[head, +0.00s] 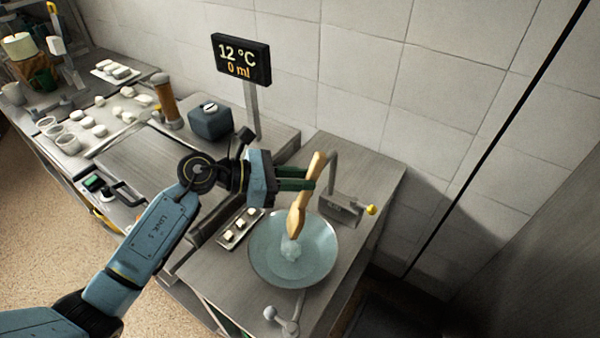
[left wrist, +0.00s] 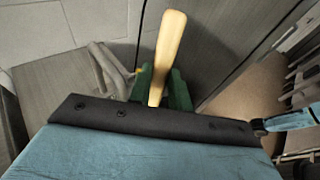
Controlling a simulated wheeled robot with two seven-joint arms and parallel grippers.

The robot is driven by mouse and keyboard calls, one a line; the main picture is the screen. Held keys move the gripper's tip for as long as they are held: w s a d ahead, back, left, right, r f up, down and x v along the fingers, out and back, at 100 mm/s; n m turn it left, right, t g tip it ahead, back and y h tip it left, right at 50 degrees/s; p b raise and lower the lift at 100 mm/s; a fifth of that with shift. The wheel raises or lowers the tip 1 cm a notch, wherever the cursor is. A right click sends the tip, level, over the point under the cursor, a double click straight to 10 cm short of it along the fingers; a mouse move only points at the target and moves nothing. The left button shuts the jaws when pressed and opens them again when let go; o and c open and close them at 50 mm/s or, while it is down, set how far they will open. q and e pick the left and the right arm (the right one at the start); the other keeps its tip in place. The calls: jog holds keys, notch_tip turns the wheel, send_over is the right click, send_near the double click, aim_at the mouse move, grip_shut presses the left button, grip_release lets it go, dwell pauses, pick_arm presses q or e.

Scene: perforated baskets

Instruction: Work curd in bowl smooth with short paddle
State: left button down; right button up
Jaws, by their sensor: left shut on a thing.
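A wide pale blue-green bowl (head: 275,268) stands on the steel counter at the lower middle of the head view. A small whitish, translucent lump of curd (head: 291,249) lies in it. My left gripper (head: 312,178) has green fingers and is shut on the short wooden paddle (head: 297,215), above the bowl's far side. The paddle is tilted close to upright, its broad end down at the curd; I cannot tell whether it touches. In the left wrist view the paddle's handle (left wrist: 168,50) rises between the green fingers (left wrist: 164,90). My right gripper is not in view.
A small tray with white cubes (head: 241,229) sits left of the bowl. A steel faucet with a yellow knob (head: 342,207) stands behind it, and a lever (head: 283,318) in front. A display reading 12 °C and 0 ml (head: 241,60) stands at the back.

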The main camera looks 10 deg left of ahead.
aim_at(298, 201)
pick_arm(q)
jog(key=shift+f+b, duration=1.2)
jog(key=shift+f, duration=0.55)
jog(key=shift+f+b, duration=0.75)
jog(key=shift+f, duration=0.5)
jog(key=shift+f, duration=0.25)
jog(key=shift+s, duration=0.15)
jog(key=shift+s+d, duration=0.2)
jog(key=shift+s, duration=0.15)
jog(key=shift+w+a+f+b, duration=0.15)
jog(key=shift+w+a+b, duration=0.3)
jog(key=shift+w+b, duration=0.45)
jog(key=shift+s, duration=0.1)
jog(key=shift+s+d+r+p, duration=0.2)
jog(key=shift+s+p, duration=0.15)
jog(key=shift+s, duration=0.15)
